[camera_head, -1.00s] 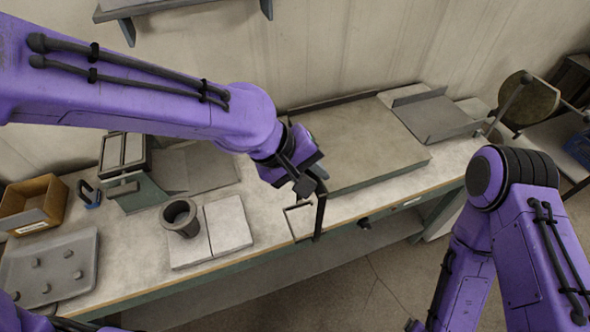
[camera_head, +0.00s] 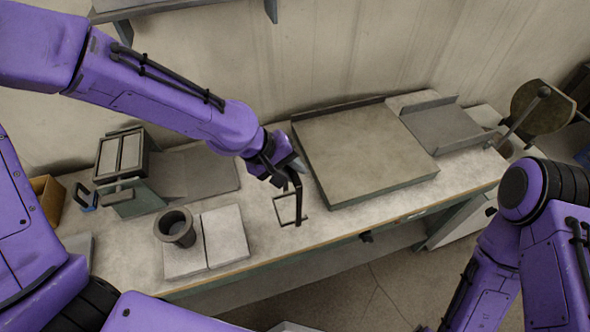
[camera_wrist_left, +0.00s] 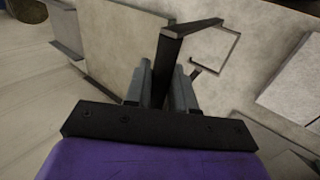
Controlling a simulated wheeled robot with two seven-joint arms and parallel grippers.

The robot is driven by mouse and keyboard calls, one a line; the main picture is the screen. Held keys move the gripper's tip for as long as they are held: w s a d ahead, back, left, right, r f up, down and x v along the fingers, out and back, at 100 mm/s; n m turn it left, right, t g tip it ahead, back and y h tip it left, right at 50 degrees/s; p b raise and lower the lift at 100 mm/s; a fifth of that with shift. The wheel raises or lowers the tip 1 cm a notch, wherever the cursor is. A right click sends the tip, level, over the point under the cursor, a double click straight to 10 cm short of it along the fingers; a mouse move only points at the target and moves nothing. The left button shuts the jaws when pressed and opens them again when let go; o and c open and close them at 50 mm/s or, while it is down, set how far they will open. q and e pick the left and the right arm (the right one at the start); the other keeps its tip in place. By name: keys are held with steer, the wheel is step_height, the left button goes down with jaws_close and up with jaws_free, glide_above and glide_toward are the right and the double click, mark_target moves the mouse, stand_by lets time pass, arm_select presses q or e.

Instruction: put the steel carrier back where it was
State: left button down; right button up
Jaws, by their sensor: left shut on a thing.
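The steel carrier (camera_head: 297,203) is a dark, slim bent bar. My left gripper (camera_head: 288,172) is shut on its upper part and holds it near upright over the bench, left of the large grey slab. In the left wrist view the carrier (camera_wrist_left: 164,68) stands between the two fingers (camera_wrist_left: 162,90), with an angled bar at its far end. A thin dark square outline (camera_head: 277,211) shows at the carrier's lower end; it also shows in the wrist view (camera_wrist_left: 238,48). I cannot tell whether the carrier's lower end touches the bench. My right gripper is outside the views.
The large grey slab (camera_head: 365,150) stands close right of the carrier. A dark cup (camera_head: 175,228) stands on pale tiles (camera_head: 226,236) to the left. A dark framed box (camera_head: 121,155) is farther left. Bare bench (camera_head: 258,190) lies between tiles and slab.

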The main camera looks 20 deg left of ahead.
arm_select(q)
steer(key=shift+w+f, duration=0.15)
steer(key=shift+f, duration=0.2)
step_height(320, 180, down, 4)
steer(key=shift+w+a+r+b, duration=0.1)
steer(key=shift+a+r+b, duration=0.05)
steer(key=shift+b, duration=1.1)
steer(key=c, duration=0.9)
jaws_free()
steer(key=shift+w, duration=0.15)
steer(key=shift+c, duration=0.2)
